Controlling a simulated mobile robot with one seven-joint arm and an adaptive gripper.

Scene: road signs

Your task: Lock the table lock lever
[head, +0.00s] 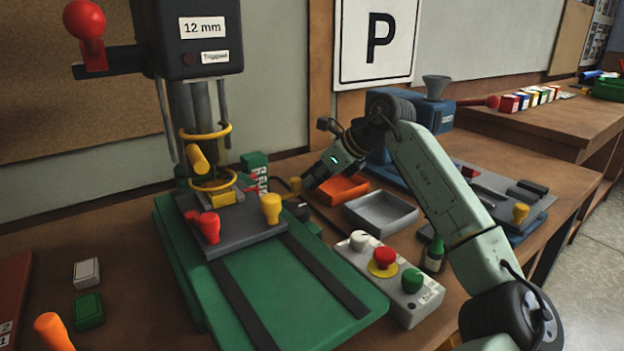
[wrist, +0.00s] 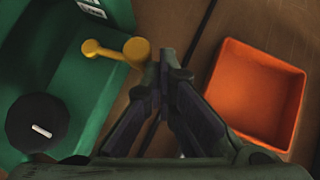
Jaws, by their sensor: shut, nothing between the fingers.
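A yellow lever (wrist: 112,52) with a round hub and a ball end is on a green machine body in the wrist view; I take it for the table lock lever. A small yellow end (head: 295,184) of what looks like the same lever shows in the head view, right of the machine's column.
An orange tray (wrist: 255,92) lies right of my gripper; a grey tray (head: 380,213) stands in front of it. A black knob (wrist: 38,122) is on the green body.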

